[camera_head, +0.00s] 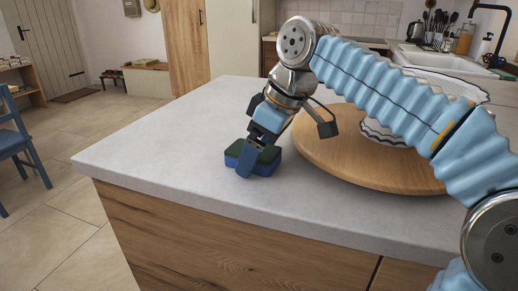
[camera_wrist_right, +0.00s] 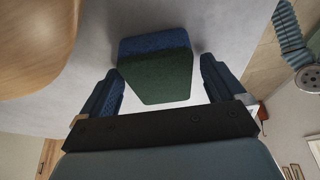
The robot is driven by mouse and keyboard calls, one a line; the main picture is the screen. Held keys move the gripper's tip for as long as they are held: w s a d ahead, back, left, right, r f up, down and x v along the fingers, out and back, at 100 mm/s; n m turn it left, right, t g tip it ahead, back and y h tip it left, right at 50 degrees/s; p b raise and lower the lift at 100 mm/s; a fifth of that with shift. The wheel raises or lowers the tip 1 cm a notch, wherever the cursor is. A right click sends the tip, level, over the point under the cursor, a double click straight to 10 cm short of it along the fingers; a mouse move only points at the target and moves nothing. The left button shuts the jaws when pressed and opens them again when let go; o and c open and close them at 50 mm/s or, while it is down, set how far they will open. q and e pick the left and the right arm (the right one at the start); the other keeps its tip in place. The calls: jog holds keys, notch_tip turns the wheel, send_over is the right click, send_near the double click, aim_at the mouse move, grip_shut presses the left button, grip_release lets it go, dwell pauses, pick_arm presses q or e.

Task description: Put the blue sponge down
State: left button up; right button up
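The blue sponge (camera_head: 234,160), with a dark green scouring layer, lies flat on the light grey countertop (camera_head: 170,135) near its front edge. In the right wrist view the sponge (camera_wrist_right: 155,68) shows between and just beyond the fingertips. My right gripper (camera_head: 258,165) points down over the sponge and hides part of it in the head view. Its fingers (camera_wrist_right: 160,82) stand apart, with a narrow gap to the sponge on each side, so it looks open. My left gripper is not in view.
A round wooden board (camera_head: 365,165) lies right of the sponge, with a scalloped white dish (camera_head: 375,132) at its far side, partly behind my arm. The counter left of the sponge is clear up to its edge. A blue chair (camera_head: 20,145) stands far left.

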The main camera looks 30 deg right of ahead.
jog(key=shift+r+p, duration=0.4)
jog(key=shift+p, duration=0.05)
jog(key=v, duration=1.3)
jog(key=shift+d+r, duration=0.15)
jog(key=shift+d, duration=0.15)
